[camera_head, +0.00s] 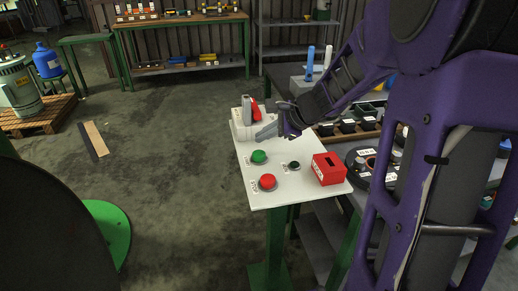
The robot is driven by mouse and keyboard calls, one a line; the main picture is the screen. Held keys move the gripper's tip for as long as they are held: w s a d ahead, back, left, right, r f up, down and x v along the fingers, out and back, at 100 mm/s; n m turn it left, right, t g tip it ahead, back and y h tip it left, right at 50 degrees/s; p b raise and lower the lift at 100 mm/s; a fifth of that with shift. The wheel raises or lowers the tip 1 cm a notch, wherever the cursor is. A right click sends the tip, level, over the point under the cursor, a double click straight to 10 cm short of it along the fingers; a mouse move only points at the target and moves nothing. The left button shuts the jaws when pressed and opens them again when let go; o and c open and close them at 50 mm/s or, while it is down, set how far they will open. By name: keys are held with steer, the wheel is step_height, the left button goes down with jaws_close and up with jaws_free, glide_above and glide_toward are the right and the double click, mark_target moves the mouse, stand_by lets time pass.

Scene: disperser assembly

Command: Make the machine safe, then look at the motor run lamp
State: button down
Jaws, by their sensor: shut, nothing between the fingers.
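A white control panel (251,193) stands on a green post in the middle of the view. At its far end is a pale grey switch box (240,131) with a red handle (255,110). A green button (259,156), a red button (267,181), a small dark round fitting (294,165) and a red box (329,168) are on the panel. Their labels are too small to read, and I cannot tell which is the motor run lamp. My gripper (268,130) is shut and empty, just right of the switch box; whether it touches is unclear.
My purple arm covers much of the right side. Behind it is a bench with a tray of dark cups (348,126) and blue bottles (310,62). A wooden pallet (40,117) with a motor-like machine is at far left. The floor left of the panel is mostly clear.

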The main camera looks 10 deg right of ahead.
steer(key=shift+r+p, duration=0.9)
steer(key=shift+r, duration=0.6)
steer(key=shift+f, duration=0.1)
